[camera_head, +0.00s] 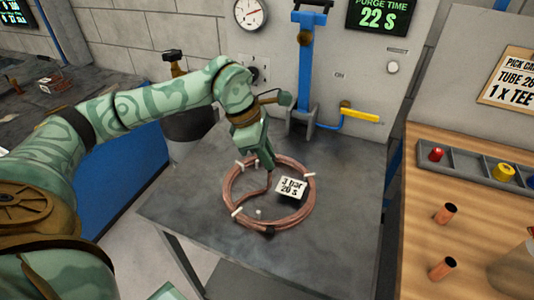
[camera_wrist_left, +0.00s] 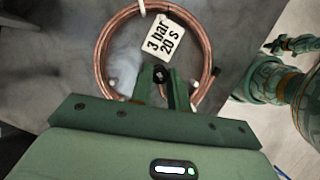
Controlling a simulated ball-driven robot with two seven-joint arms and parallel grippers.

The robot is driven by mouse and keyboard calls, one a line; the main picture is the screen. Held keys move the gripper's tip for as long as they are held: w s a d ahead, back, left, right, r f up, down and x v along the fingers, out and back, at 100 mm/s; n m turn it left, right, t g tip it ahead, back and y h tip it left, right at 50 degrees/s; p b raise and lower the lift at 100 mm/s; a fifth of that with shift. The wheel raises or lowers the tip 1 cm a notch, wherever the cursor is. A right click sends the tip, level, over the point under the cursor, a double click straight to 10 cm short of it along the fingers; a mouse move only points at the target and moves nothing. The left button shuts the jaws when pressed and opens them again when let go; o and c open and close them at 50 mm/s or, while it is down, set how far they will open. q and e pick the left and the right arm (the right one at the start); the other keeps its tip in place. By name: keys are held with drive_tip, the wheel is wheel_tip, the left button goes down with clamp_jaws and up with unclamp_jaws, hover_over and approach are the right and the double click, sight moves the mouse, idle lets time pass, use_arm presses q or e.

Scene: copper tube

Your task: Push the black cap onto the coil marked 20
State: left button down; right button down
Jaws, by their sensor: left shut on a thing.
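The copper coil (camera_head: 236,207) lies flat on the grey bench, with a white tag (camera_head: 291,187) reading "3 bar 20 s". The coil and tag also show in the left wrist view (camera_wrist_left: 102,50). My left gripper (camera_head: 271,166) reaches down inside the back of the ring, close to an inner copper end. In the left wrist view its fingers (camera_wrist_left: 161,82) are shut around a small round black piece, the black cap (camera_wrist_left: 160,72). I cannot tell whether the cap touches the tube end. My right gripper is not in view.
A blue lever press (camera_head: 305,65) and a yellow-handled valve (camera_head: 361,115) stand behind the coil. At right, a wooden bench (camera_head: 420,200) carries short copper pieces (camera_head: 445,213) and a grey tray (camera_head: 462,165) of coloured caps. The grey bench (camera_head: 350,225) is clear around the coil.

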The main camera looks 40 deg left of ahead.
use_arm(q)
drive_tip(key=shift+f+b, duration=0.85)
drive_tip(key=shift+f, duration=0.95)
drive_tip(key=c, duration=1.3)
unclamp_jaws()
drive_tip(key=shift+o, duration=0.2)
drive_tip(key=p+v, duration=0.4)
drive_tip(key=v, duration=1.2)
drive_tip(key=shift+r, duration=0.2)
